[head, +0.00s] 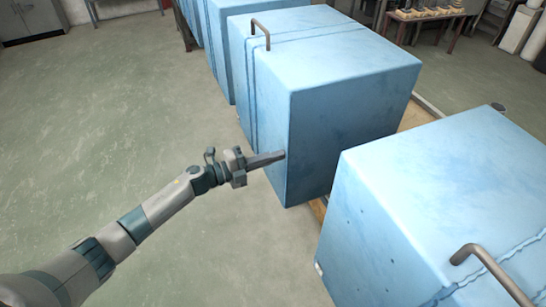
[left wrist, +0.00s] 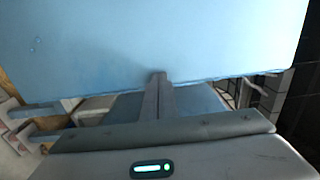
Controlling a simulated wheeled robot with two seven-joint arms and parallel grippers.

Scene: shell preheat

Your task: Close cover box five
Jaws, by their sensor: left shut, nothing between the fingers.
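Several large light-blue boxes stand in a row in the head view. A middle blue box (head: 340,110) has a metal handle (head: 261,32) on top and seams near its far end. A nearer blue box (head: 440,190) at lower right has a handle (head: 490,272) and a wavy seam. I cannot tell which is box five. My left gripper (head: 283,155) is shut and empty, its tips at the left edge of the middle box's near face. In the left wrist view the shut fingers (left wrist: 158,95) overlap the lower edge of a blue surface (left wrist: 170,45). My right gripper is not in view.
Open green-grey floor (head: 130,130) lies left of the row. A narrow gap separates the middle and near boxes. A table with small items (head: 425,14) stands at the back right, and a grey cabinet (head: 30,20) at the back left.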

